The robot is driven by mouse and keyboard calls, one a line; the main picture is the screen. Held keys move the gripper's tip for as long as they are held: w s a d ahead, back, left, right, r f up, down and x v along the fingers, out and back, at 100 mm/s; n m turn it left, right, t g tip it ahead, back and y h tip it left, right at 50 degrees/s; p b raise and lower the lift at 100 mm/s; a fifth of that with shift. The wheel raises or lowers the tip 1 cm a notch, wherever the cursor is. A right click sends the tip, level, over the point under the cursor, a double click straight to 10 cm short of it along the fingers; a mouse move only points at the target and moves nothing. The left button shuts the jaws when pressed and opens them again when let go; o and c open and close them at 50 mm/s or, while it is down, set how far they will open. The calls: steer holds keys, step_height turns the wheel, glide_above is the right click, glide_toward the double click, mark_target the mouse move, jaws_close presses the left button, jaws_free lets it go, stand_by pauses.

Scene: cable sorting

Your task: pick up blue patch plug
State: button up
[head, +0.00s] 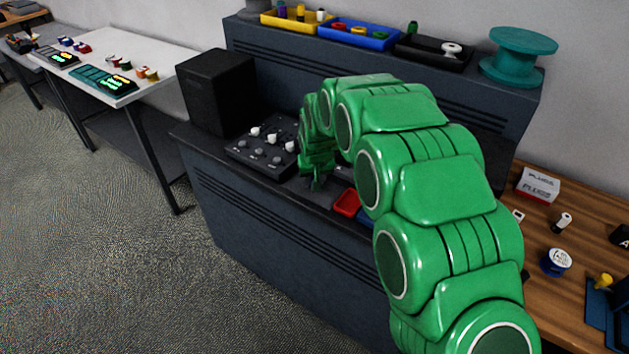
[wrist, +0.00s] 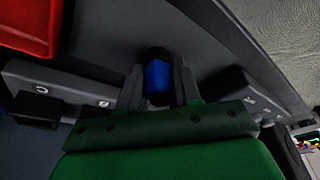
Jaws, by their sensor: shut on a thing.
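The blue patch plug (wrist: 157,77) shows in the wrist view, with a bright blue body and a dark far end. My gripper (wrist: 159,84) is shut on it, one finger on each side. In the head view my gripper (head: 317,181) is over the dark console's desk, just right of the knob panel. The plug cannot be made out there. I cannot tell how far the plug is above the surface.
A red tray (head: 347,203) is close to my gripper; a red tray (wrist: 25,25) also shows in the wrist view. The knob panel (head: 265,143) and black speaker box (head: 216,91) stand left. Yellow (head: 297,22), blue (head: 358,36) and black trays (head: 434,55) line the upper shelf.

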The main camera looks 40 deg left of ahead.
steer(key=shift+r, duration=0.1)
step_height(320, 180, up, 3)
steer(key=shift+r, duration=0.2)
steer(key=s+d+r, duration=0.9)
steer(key=d, duration=0.1)
steer(key=shift+s+r, duration=0.2)
steer(key=shift+s, duration=0.15)
